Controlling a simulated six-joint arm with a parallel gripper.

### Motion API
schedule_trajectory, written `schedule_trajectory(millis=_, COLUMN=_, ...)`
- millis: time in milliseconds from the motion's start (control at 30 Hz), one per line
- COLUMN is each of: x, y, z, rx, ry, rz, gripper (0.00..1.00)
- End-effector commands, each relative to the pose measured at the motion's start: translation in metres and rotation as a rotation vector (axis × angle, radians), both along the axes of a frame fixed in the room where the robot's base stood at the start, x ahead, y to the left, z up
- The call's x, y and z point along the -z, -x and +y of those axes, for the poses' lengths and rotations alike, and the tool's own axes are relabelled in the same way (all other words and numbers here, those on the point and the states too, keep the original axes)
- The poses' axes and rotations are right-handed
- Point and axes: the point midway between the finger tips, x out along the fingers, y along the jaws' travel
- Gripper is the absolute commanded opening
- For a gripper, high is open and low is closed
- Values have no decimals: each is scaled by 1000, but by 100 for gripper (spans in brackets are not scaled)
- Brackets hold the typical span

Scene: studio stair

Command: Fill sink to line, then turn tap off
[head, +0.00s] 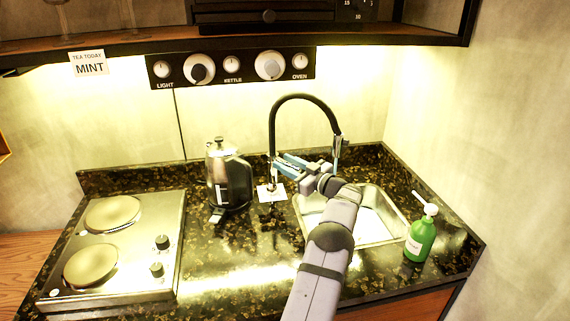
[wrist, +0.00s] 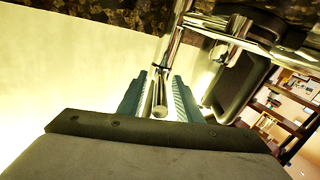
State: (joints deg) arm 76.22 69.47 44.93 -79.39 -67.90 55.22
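The sink (head: 385,226) is a pale steel basin at the right of the counter in the head view, partly hidden by my arm. I cannot make out its line or a water level. The tap (head: 271,125) has a black arched hose, with its spout head (head: 337,150) above the basin. My gripper (head: 278,166) is at the tap's upright, left of the sink. In the wrist view, my gripper's two blue-grey fingers (wrist: 158,88) stand apart on either side of a round metal rod (wrist: 160,98), which looks like the tap's lever. Gaps show beside the rod.
A kettle (head: 228,180) stands close left of the tap, and a white card (head: 271,193) lies near its base. A green soap bottle (head: 420,238) is right of the sink. A hob (head: 122,250) fills the left. The front middle counter is clear.

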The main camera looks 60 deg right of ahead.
Motion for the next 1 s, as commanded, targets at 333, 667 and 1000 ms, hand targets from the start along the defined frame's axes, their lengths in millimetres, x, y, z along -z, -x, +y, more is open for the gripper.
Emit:
schedule_trajectory(millis=333, x=1, y=39, z=6, rx=4, ry=0, rz=-2, gripper=32)
schedule_trajectory(millis=667, x=-1, y=65, z=13, rx=0, ry=1, rz=-2, gripper=32)
schedule_trajectory(millis=1000, x=-2, y=66, z=13, rx=0, ry=2, rz=-2, gripper=17)
